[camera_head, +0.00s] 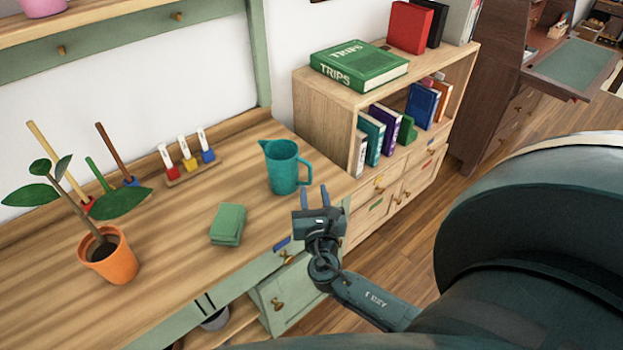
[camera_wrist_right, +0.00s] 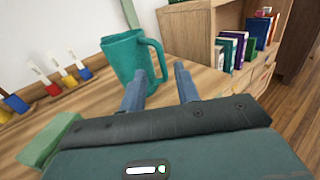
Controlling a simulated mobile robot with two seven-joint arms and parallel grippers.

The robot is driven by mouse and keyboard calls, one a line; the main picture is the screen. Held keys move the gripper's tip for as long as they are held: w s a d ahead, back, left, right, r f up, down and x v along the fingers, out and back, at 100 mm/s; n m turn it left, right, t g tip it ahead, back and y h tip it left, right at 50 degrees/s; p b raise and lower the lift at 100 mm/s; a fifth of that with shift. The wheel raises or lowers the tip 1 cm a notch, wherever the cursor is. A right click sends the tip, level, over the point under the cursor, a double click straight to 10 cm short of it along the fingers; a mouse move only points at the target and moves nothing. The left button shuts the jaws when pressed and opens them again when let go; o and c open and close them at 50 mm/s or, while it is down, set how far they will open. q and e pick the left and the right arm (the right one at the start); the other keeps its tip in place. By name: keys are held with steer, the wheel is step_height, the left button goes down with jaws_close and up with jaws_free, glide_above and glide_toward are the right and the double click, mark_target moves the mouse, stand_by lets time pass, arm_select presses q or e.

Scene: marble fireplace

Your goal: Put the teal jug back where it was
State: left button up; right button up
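The teal jug (camera_head: 282,167) stands upright on the wooden worktop near its right end, its handle toward the right. It also shows in the right wrist view (camera_wrist_right: 126,56), just beyond my fingers. My right gripper (camera_head: 315,197) is in front of the jug, at the worktop's front edge, with its two blue fingers apart and nothing between them. In the wrist view the right gripper (camera_wrist_right: 160,85) points toward the handle side of the jug; I cannot tell whether a finger touches it. My left gripper is not in view.
A folded green cloth (camera_head: 228,224) lies left of the jug. A potted plant (camera_head: 108,257) and colored peg stands (camera_head: 188,160) are further left and behind. A bookshelf (camera_head: 345,100) with a green book (camera_head: 358,66) on top stands right.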

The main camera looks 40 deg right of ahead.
steer(key=s+a+f+m+g+y, duration=0.45)
steer(key=s+a+f+m, duration=0.35)
steer(key=s+m, duration=0.3)
steer(key=s+a+r+m+y, duration=0.1)
steer(key=s+a+m+y, duration=0.4)
steer(key=a+m, duration=0.5)
steer(key=m+y, duration=0.2)
steer(key=m, duration=0.4)
steer(key=shift+r+g+y, duration=0.3)
steer(key=shift+g+y, duration=0.05)
